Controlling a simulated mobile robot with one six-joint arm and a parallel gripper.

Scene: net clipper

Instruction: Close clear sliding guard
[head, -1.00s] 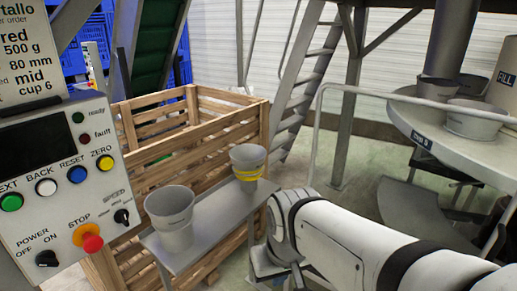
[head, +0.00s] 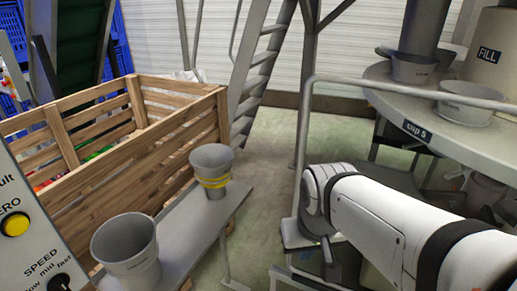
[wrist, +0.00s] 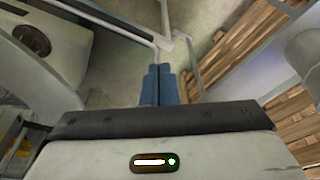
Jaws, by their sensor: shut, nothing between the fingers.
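I cannot make out the clear sliding guard in either view. My gripper (wrist: 158,74) shows in the wrist view as two blue fingers side by side, shut and empty, over bare floor. In the head view my white arm reaches in from the lower right and its gripper is hidden. The round grey carousel table (head: 455,112), with a plate reading cup 5, stands at the right. Grey cups (head: 413,70) sit in it below a column and a drum marked FILL (head: 488,54).
A grey bench (head: 186,232) holds a plain cup (head: 125,243) and a yellow-banded cup (head: 211,165). A wooden crate (head: 100,130) stands behind it. A control panel (head: 30,235) is at the left edge. A pipe rail (head: 303,130) rises before the carousel. Floor between crate and rail is clear.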

